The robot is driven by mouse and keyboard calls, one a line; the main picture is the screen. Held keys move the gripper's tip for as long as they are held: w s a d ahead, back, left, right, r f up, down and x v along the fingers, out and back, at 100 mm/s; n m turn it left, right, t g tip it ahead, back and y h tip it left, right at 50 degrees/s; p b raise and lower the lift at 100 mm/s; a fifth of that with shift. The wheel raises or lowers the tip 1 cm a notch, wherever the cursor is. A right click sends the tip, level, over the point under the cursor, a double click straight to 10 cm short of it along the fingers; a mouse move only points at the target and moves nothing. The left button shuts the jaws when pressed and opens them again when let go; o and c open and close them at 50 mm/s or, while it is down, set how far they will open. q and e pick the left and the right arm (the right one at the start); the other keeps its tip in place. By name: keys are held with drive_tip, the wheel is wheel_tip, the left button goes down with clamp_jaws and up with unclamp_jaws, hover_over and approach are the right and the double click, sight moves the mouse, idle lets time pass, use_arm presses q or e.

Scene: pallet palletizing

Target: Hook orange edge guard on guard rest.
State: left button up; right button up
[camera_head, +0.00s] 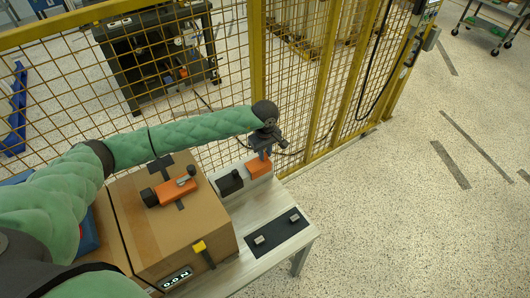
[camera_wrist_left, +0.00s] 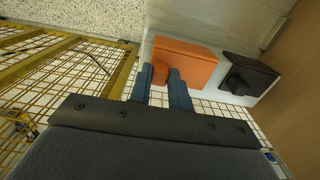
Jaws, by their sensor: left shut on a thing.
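The orange edge guard (camera_head: 259,168) is at the far end of the pale table, and it also shows in the left wrist view (camera_wrist_left: 192,62). My left gripper (camera_head: 265,152) is above it, with its blue-grey fingers (camera_wrist_left: 167,88) shut on the guard's small orange grip. The white guard rest (camera_head: 238,166) stands along the table's far edge. A black edge guard (camera_head: 230,182) sits on it beside the orange one; it also shows in the wrist view (camera_wrist_left: 249,75). The orange guard is at the rest, but I cannot tell whether it bears on it. My right gripper is out of view.
A cardboard box (camera_head: 168,222) stands left of the rest, with an orange and black strapping tool (camera_head: 172,188) on top and a yellow-topped piece (camera_head: 199,246) at its side. A black mat (camera_head: 276,235) with two small metal pieces lies on the table. A yellow mesh fence (camera_head: 205,75) runs close behind.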

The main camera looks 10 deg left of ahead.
use_arm(q)
drive_tip(key=shift+f+b, duration=0.45)
drive_tip(key=shift+f, duration=0.15)
drive_tip(key=o, duration=1)
drive_tip(key=shift+r, duration=0.15)
drive_tip(key=shift+r+p, duration=0.7)
drive_tip(key=shift+r, duration=2.15)
